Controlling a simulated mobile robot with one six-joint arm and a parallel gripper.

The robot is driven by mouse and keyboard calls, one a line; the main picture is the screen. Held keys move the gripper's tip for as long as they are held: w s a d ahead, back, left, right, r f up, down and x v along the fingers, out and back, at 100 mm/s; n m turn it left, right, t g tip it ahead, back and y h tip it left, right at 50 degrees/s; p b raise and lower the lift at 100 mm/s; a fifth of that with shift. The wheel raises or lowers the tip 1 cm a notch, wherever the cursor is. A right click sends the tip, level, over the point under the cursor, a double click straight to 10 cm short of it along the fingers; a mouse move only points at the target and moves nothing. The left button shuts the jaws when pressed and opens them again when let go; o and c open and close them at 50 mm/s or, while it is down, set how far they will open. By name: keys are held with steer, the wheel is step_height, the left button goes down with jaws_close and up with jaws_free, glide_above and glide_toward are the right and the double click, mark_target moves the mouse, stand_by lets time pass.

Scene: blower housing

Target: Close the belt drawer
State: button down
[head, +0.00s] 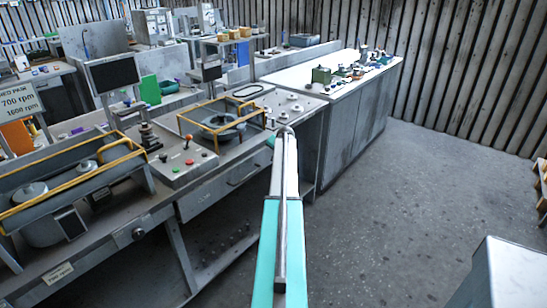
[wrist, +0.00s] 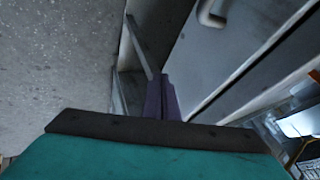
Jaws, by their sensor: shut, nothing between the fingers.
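My gripper (wrist: 162,100) shows in the wrist view as dark purple fingers, together and empty, beyond the teal wrist cover. In the head view, a grey drawer front (head: 215,190) with a handle is under the middle bench, left of my arm. Whether it is the belt drawer, and how far it stands out, I cannot tell. My fingertips are not clear there.
A yellow guard frame (head: 222,117) and a control panel with buttons (head: 180,160) stand nearby. A white-topped cabinet (head: 340,75) stands beyond. The concrete floor (head: 420,200) to the right is mostly clear.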

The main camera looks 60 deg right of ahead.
steer(key=b+v, duration=0.2)
steer(key=v, duration=0.8)
steer(key=shift+s, duration=0.45)
steer(key=shift+f, duration=0.1)
